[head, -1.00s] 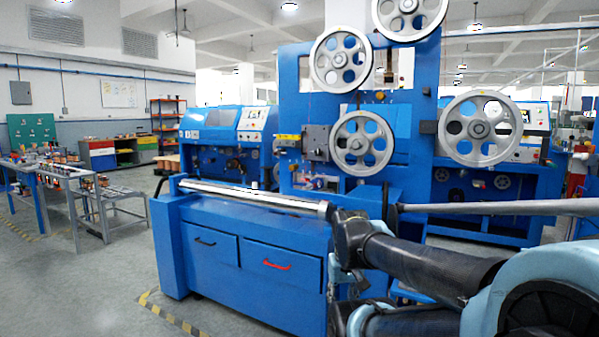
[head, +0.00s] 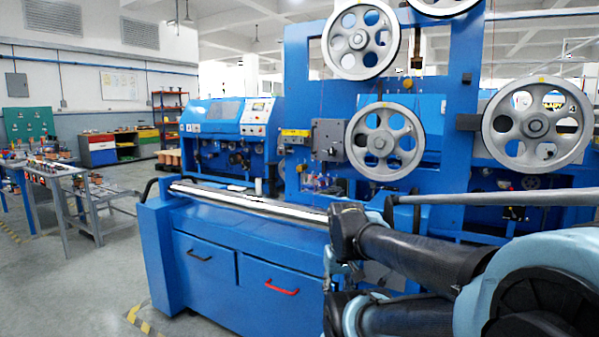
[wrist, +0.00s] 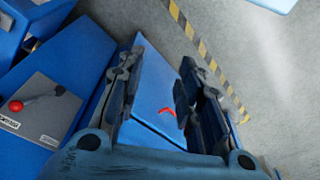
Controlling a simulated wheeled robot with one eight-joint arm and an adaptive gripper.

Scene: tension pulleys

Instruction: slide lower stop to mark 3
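The blue pulley machine (head: 300,60) stands ahead in the head view, with several large grey spoked wheels, one of them the lower middle wheel (head: 384,142). A grey block (head: 328,140) and a small yellow part (head: 295,133) sit left of that wheel. I cannot tell which part is the lower stop, and no mark 3 is readable. In the wrist view my gripper (wrist: 160,68) is open, with nothing between its dark fingers. Beyond them is a blue surface with a red handle (wrist: 174,121). My gripper is not clear in the head view.
A blue cabinet with a red-handled drawer (head: 282,291) and a long metal bar (head: 247,199) on top stands close in front. A grey bench (head: 85,200) is at left. A grey pole (head: 500,199) crosses at right. Open floor lies at left.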

